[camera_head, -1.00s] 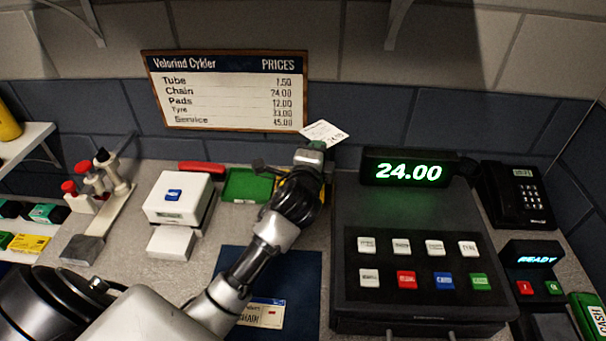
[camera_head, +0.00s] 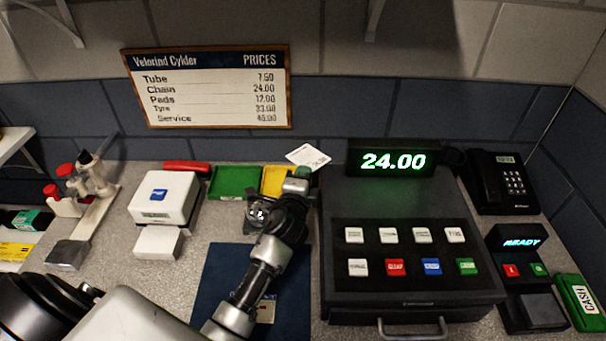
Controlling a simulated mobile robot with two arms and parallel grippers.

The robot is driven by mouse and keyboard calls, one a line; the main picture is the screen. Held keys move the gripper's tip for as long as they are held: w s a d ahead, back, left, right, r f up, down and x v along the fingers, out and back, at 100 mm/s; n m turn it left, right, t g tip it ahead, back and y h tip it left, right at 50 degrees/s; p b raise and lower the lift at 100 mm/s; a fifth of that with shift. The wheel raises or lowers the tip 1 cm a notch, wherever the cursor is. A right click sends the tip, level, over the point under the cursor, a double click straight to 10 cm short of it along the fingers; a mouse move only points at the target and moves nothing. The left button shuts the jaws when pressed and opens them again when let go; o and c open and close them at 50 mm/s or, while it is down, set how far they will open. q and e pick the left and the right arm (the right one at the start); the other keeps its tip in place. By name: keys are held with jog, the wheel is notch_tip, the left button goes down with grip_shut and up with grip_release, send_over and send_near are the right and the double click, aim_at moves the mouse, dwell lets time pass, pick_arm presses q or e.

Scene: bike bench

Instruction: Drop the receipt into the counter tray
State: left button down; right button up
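The receipt (camera_head: 308,157) is a small white slip with faint print, left of the lit price display. My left gripper (camera_head: 302,172) is shut on its lower edge and holds it up, tilted. The gripper's fingers are small and partly hidden by the wrist. A green tray (camera_head: 235,182) lies on the counter left of the gripper. A yellow tray-like piece (camera_head: 275,180) sits beside it, partly covered by my arm. I cannot tell which is the counter tray. My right gripper is not in view.
The black cash register (camera_head: 410,290) with a 24.00 display (camera_head: 393,161) stands right of my arm. A dark blue mat (camera_head: 215,280) lies under the forearm. A white scale-like box (camera_head: 163,198) stands left. A card terminal (camera_head: 530,285) and phone (camera_head: 503,182) are at right.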

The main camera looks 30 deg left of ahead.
pick_arm(q)
jog(key=shift+f+b, duration=0.55)
jog(key=c, duration=1.4)
grip_release()
jog(key=shift+r, duration=0.1)
jog(key=v, duration=0.4)
jog(key=b+v, duration=0.1)
jog(key=v, duration=0.3)
jog(key=r+v, duration=0.1)
jog(key=v, duration=0.3)
